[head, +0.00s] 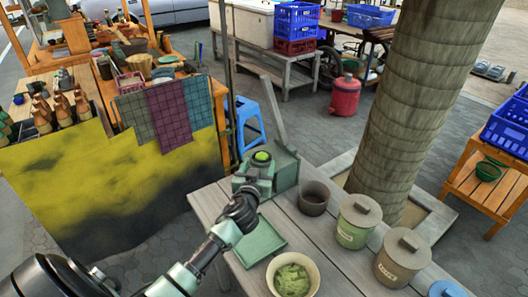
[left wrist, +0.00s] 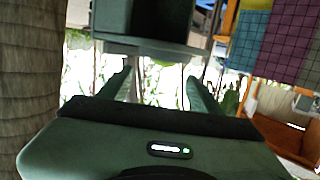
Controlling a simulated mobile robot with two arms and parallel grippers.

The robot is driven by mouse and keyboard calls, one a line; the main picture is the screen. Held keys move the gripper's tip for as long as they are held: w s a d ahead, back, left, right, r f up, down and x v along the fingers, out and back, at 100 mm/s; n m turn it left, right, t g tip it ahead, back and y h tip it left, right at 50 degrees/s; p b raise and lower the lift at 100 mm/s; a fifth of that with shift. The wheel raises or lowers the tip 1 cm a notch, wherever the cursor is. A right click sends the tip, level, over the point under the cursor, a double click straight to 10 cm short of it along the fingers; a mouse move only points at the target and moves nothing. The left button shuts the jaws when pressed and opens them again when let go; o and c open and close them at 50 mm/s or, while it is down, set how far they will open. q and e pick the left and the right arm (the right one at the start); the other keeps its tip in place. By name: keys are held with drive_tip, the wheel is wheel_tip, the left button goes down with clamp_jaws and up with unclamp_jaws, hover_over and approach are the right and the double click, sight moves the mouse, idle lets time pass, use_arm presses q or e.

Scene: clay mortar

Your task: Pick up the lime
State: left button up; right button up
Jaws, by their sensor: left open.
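My left gripper (head: 258,168) is above the back left part of the grey plank table (head: 318,233). In the left wrist view its two fingers (left wrist: 163,92) stand apart with nothing held between them. A small bright green round patch (head: 262,156) shows at the gripper in the head view; I cannot tell whether it is the lime or part of something else. No lime is clear in the wrist view. A dark green box-like thing (head: 285,172) with an upright grey bar stands right beside the gripper. My right gripper is not in view.
A green tray (head: 262,243) and a bowl of green mash (head: 292,280) are near the front. A dark cup (head: 314,197) and two lidded pots (head: 357,222) (head: 401,258) stand to the right. A thick trunk (head: 420,105) rises behind the table.

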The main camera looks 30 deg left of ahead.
sight(260, 157)
use_arm(q)
drive_tip(key=shift+w+a+r, duration=0.1)
drive_tip(key=shift+w+r, duration=0.05)
drive_tip(key=shift+w+a, duration=0.25)
drive_tip(key=shift+w, duration=0.1)
drive_tip(key=x, duration=0.2)
drive_tip(key=p+x, duration=0.1)
drive_tip(key=shift+w+a+f, duration=0.25)
drive_tip(key=shift+a+f, duration=0.05)
drive_tip(key=shift+w+a, duration=0.1)
drive_tip(key=shift+w, duration=0.15)
clamp_jaws()
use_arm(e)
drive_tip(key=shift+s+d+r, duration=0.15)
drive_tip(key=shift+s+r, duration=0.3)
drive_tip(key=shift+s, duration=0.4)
